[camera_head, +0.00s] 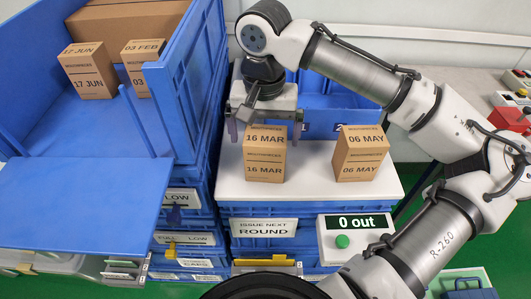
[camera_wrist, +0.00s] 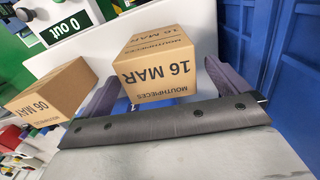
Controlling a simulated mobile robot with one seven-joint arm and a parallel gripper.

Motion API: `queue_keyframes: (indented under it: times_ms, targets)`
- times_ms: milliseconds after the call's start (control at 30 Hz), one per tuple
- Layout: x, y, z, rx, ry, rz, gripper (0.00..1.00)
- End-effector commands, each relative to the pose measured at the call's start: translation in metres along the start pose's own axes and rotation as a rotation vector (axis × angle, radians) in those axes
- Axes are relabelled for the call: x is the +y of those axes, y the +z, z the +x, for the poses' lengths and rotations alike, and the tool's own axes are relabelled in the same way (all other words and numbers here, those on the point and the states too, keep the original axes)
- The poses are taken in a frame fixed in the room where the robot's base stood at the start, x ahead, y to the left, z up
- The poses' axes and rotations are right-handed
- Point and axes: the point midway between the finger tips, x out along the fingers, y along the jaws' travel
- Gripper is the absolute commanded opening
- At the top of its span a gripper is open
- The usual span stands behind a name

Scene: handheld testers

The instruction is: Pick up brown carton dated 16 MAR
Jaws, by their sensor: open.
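The brown carton dated 16 MAR (camera_head: 265,155) stands upright on the white board (camera_head: 300,192). It also shows in the wrist view (camera_wrist: 156,66), between my two grey fingers. My gripper (camera_head: 265,125) is open, pointing down over the carton's top, with one finger at each side. In the wrist view my gripper (camera_wrist: 165,88) shows a gap on the left side of the carton; on the right I cannot tell whether the finger touches. A second brown carton, dated 06 MAY (camera_head: 360,155), stands to the right on the same board, apart from my gripper.
Cartons dated 17 JUN (camera_head: 88,72) and 03 FEB (camera_head: 138,68) stand in the open blue crate (camera_head: 175,90) at left, beside a larger brown box (camera_head: 125,25). A "0 out" counter (camera_head: 355,238) with a green button sits below the board's front edge. A wall is behind.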

Motion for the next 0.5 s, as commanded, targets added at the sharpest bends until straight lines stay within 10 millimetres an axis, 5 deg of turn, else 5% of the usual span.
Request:
queue_keyframes:
  times_ms: [200,500]
  targets:
    - [0.003,0.001,0.029,-0.001,0.000,-0.001,1.00]
    - [0.002,0.001,0.032,0.000,-0.001,-0.001,0.97]
